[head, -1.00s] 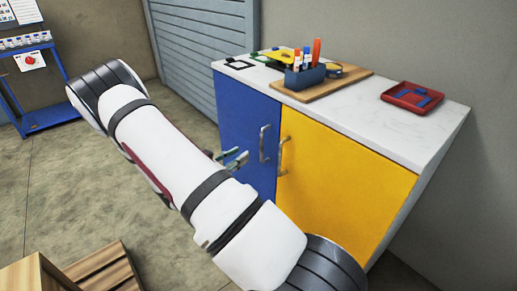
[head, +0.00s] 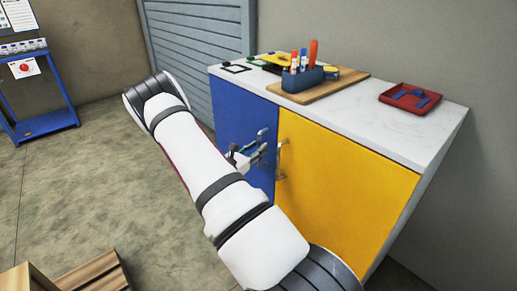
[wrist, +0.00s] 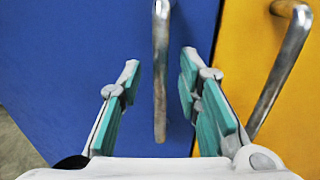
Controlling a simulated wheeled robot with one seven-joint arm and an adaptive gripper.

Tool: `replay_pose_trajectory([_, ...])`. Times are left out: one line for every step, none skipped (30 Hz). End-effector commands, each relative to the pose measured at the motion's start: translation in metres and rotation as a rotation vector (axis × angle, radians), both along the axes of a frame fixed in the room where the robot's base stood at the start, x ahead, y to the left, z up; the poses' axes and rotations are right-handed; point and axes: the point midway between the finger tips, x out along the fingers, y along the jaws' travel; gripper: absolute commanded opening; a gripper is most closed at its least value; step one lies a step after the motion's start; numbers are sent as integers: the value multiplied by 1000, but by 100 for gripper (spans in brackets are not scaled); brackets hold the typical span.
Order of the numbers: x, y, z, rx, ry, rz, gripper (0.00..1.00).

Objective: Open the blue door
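The blue door (head: 230,112) is the left front of the cabinet and looks closed. Its metal handle (wrist: 160,80) is a vertical bar, and in the wrist view it stands between my two fingers. My gripper (wrist: 159,75) is open, with teal pads on both sides of the handle. I see a gap between each pad and the bar. In the head view my gripper (head: 252,153) is at the blue door's handle, and my arm hides the lower part of the blue door.
The yellow door (head: 345,185) is just right of the blue one, and its handle (wrist: 281,65) is close to my right finger. The white counter (head: 360,115) holds a blue pen holder (head: 302,78) and a red tray (head: 410,97). Wooden crates (head: 95,272) stand at lower left.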

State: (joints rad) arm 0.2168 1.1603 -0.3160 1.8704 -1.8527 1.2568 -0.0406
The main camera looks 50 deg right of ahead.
Motion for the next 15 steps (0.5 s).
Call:
replay_pose_trajectory([-1,-6,0,0,-1,-2,32])
replay_pose_trajectory([-1,-8,0,0,-2,-2,32])
replay_pose_trajectory([0,-11,0,0,-2,-1,32])
replay_pose_trajectory([0,-12,0,0,-2,-1,32])
replay_pose_trajectory([0,-13,0,0,-2,-1,32])
replay_pose_trajectory([0,-15,0,0,-1,0,32])
replay_pose_trajectory([-1,-15,0,0,-1,0,32])
replay_pose_trajectory([-1,-16,0,0,-1,0,32])
replay_pose_trajectory([-1,-16,0,0,-1,0,32])
replay_pose_trajectory([-1,-16,0,0,-1,0,32])
replay_pose_trajectory([-1,-16,0,0,-1,0,32])
replay_pose_trajectory([-1,-16,0,0,-1,0,32])
replay_pose_trajectory([-1,-16,0,0,-1,0,32])
replay_pose_trajectory([-1,-16,0,-1,-1,0,32])
replay_pose_trajectory([-1,-16,0,0,-1,0,27])
